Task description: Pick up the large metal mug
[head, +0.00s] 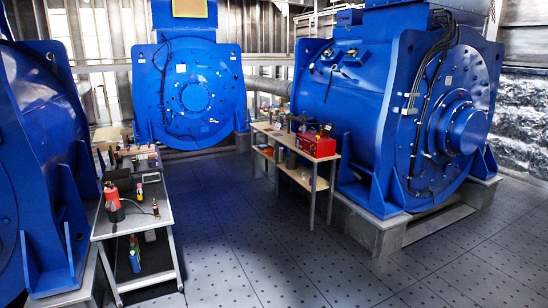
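I cannot pick out the large metal mug for certain; the items on the tables are small at this distance. A wooden two-tier table (264,128) beside the right motor carries several small dark and grey items, too small to name. A grey cart (128,222) at the left also carries several small items, and none shows clearly as a metal mug. Neither of my grippers is in view.
A red box (317,145) sits on the wooden table. A red container (113,204) and a dark bin (122,180) are on the cart. Large blue motors (350,90) stand right, left (40,150) and back (190,90). The tiled floor (225,230) between cart and table is clear.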

